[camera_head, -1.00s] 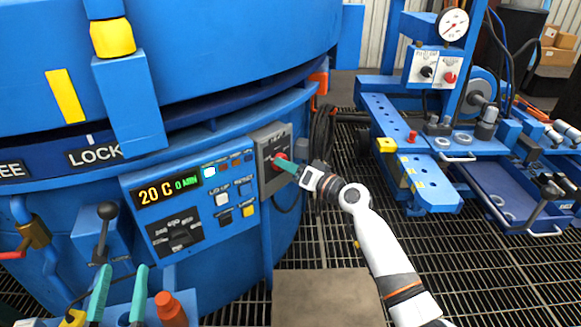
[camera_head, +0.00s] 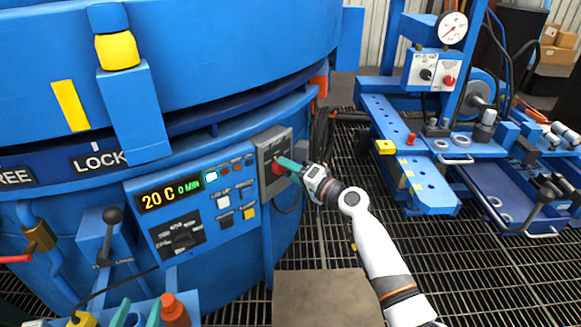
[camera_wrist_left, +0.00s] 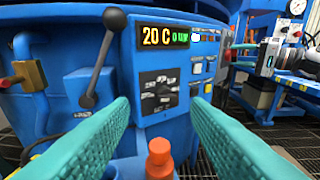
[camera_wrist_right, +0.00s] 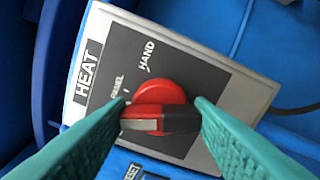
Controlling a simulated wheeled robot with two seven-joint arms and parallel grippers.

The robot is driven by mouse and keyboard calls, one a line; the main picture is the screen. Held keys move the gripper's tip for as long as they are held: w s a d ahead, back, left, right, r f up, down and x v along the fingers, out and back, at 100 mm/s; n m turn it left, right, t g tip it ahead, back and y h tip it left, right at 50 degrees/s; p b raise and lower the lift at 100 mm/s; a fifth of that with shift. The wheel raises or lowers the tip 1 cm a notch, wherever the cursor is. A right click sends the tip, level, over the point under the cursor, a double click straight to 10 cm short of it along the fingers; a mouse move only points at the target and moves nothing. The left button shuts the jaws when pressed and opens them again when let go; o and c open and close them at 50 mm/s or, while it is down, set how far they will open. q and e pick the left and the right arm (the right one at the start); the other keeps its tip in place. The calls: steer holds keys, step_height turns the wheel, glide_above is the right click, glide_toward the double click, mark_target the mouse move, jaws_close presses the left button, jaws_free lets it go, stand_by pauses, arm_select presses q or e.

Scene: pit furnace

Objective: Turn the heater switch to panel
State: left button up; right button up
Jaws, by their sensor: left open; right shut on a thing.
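The heater switch is a red knob (camera_wrist_right: 160,90) on a grey box (camera_head: 263,150) marked HEAT, on the furnace's right side. In the right wrist view its grip bar lies across the picture, with a pale left end and a dark right end. The PANEL label (camera_wrist_right: 118,87) and HAND label (camera_wrist_right: 147,55) stand above it. My right gripper (camera_wrist_right: 161,118) is shut on the grip bar, one green finger at each end. In the head view the right gripper (camera_head: 288,165) partly hides the knob. My left gripper (camera_head: 137,312) is open and empty, low before the furnace.
The control panel (camera_head: 190,205) reads 20 C and has several buttons and a dial. A black-knobbed lever (camera_head: 110,235) and an orange-red bottle-shaped part (camera_head: 172,310) are near my left gripper. A blue machine bench (camera_head: 415,165) stands right, over grated floor.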

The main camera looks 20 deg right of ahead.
arm_select(q)
steer(key=s+a+f+g+y+p, duration=0.1)
steer(key=s+a+f+g+p, duration=0.1)
steer(key=s+f+g, duration=0.2)
steer(key=shift+s+a+f+g+y, duration=0.35)
steer(key=shift+f+g, duration=0.65)
steer(key=shift+f, duration=0.7)
arm_select(e)
steer(key=shift+f+m, duration=0.1)
steer(key=shift+m, duration=2.2)
arm_select(q)
steer(key=shift+d, duration=0.1)
arm_select(e)
steer(key=o, duration=1)
arm_select(q)
steer(key=s+a+f+g+y+p, duration=0.1)
steer(key=s+f+g, duration=0.1)
steer(key=s, duration=0.3)
steer(key=shift+a+f+g, duration=0.4)
steer(key=shift+g, duration=0.4)
arm_select(e)
steer(key=v, duration=1.2)
arm_select(q)
steer(key=shift+s, duration=0.1)
